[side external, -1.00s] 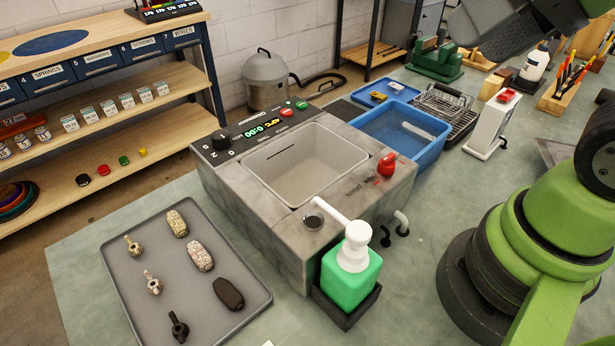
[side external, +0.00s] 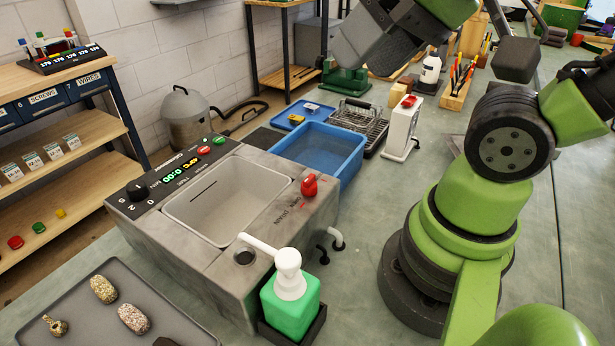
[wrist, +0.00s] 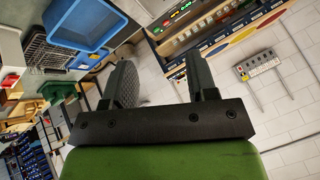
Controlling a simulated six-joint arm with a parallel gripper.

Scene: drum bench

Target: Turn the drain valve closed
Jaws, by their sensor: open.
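The drain valve is a small red knob (side external: 309,185) on the right rim of the grey ultrasonic bath (side external: 222,225), next to printed "OPEN" and "DRAIN" lettering. The exact angle of its handle is hard to read. In the side view my gripper is only partly in frame, high above the back of the bench and well away from the valve; its fingertips do not show clearly there. In the wrist view my gripper (wrist: 162,82) has its two dark fingers apart with nothing between them. The valve is not identifiable in the wrist view.
A white-headed green soap bottle (side external: 290,297) stands at the bath's front corner, near the valve. A blue tub (side external: 345,165) and a white device with a red top (side external: 403,128) stand behind.

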